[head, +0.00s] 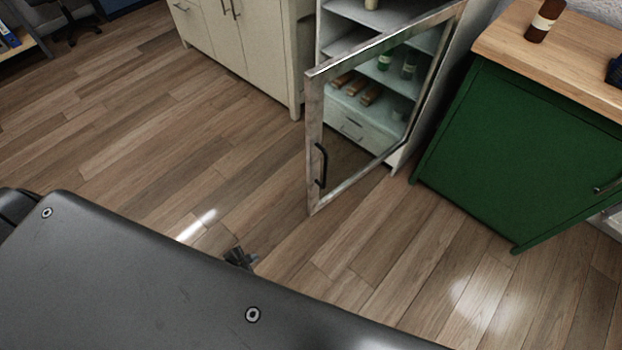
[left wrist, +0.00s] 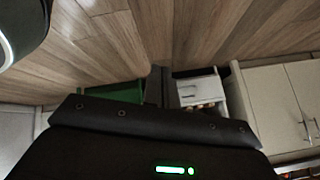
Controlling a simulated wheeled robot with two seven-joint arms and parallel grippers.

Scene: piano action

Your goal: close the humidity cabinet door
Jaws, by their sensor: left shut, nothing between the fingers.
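The humidity cabinet (head: 345,45) stands at the back, its pale metal-framed glass door (head: 313,130) swung open toward me. A black handle (head: 320,165) sits upright near the door's free edge. Bottles and brown items show through the glass on the shelves. My left gripper (head: 240,258) is a small dark shape over the floor, in front and left of the door's lower corner, apart from it. In the left wrist view its dark fingers (left wrist: 160,85) are shut and empty, and the cabinet (left wrist: 197,92) shows beyond them. My right gripper is not in view.
A green cabinet (head: 510,145) with a wooden top stands right of the humidity cabinet; a brown bottle (head: 545,20) is on it. A cream cabinet (head: 245,45) stands left. The wooden floor (head: 150,130) before them is clear.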

